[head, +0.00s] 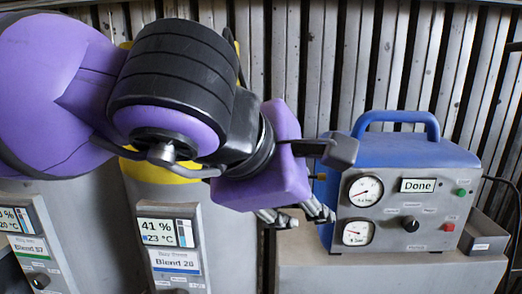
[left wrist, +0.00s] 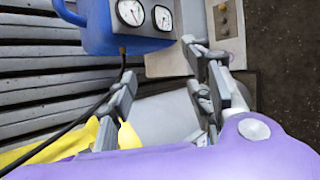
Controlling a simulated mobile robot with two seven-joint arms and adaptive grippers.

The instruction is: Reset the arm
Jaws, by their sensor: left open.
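My left arm, purple and black, comes in from the left in the head view and covers much of its upper left. Its gripper (head: 302,213) points down and to the right, just left of the blue and grey machine (head: 396,195). In the left wrist view the two grey fingers of the gripper (left wrist: 162,68) stand apart with nothing between them. The machine also shows at the top of that view (left wrist: 98,28). Whether a finger touches the machine I cannot tell. My right gripper is not in view.
The machine has a blue handle, two gauges and a display reading "Done". It stands on a grey cabinet (head: 390,268). A small grey tray (head: 484,238) sits at its right. Two grey units with displays (head: 172,235) (head: 28,235) stand at the left. A slatted wall is behind.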

